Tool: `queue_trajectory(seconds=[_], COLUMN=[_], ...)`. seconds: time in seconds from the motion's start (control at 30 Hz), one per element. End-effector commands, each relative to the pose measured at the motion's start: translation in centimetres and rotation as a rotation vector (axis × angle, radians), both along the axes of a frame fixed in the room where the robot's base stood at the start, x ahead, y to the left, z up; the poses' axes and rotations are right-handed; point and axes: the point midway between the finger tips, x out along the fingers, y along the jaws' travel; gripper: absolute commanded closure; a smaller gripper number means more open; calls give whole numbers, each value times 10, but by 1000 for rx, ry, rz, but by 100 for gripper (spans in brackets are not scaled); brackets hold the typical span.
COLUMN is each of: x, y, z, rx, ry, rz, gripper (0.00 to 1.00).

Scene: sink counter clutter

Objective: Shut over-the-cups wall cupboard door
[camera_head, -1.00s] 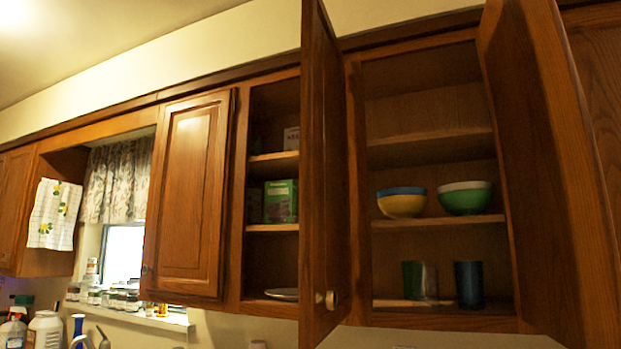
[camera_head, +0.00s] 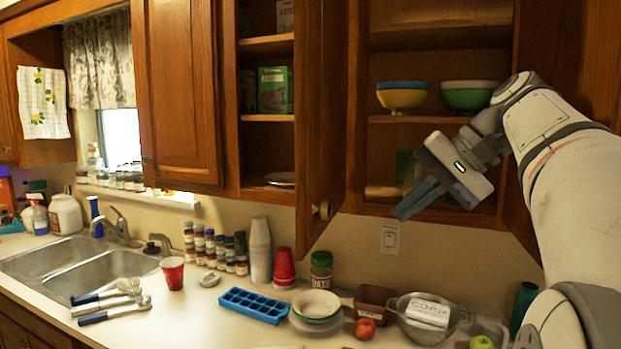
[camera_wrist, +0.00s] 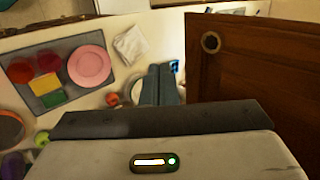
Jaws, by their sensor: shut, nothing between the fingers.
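A wooden cupboard door (camera_head: 322,120) stands open in the middle of the head view, nearly edge-on, with a round knob (camera_head: 322,210) low on it. It is beside the left cupboard opening. Stacked white cups (camera_head: 260,250) and red cups (camera_head: 283,268) stand on the counter below. My gripper (camera_head: 402,212) is shut and empty, right of this door in the picture and in front of the bowl cupboard, apparently touching nothing. In the wrist view the shut fingers (camera_wrist: 162,72) are left of a door with a knob (camera_wrist: 210,42).
The right cupboard holds yellow (camera_head: 403,97) and green (camera_head: 468,98) bowls; my arm partly hides its opening. A closed door (camera_head: 178,90) is farther left. The counter below holds a blue ice tray (camera_head: 254,305), plates, jars and a colander (camera_head: 425,318). A sink (camera_head: 75,265) is at left.

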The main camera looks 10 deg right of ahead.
Motion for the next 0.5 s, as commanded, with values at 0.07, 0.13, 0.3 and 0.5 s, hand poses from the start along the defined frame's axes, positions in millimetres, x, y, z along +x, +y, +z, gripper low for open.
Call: queue_trajectory(seconds=[0.07,0.13,0.3,0.5], x=[-2,-5,-7,1], y=[-11,-14,-14,5], z=[33,46,53,34], rx=[29,44,56,58], ry=[-20,-31,-39,-38], rz=[10,21,33,38], gripper=[100,100,100,100])
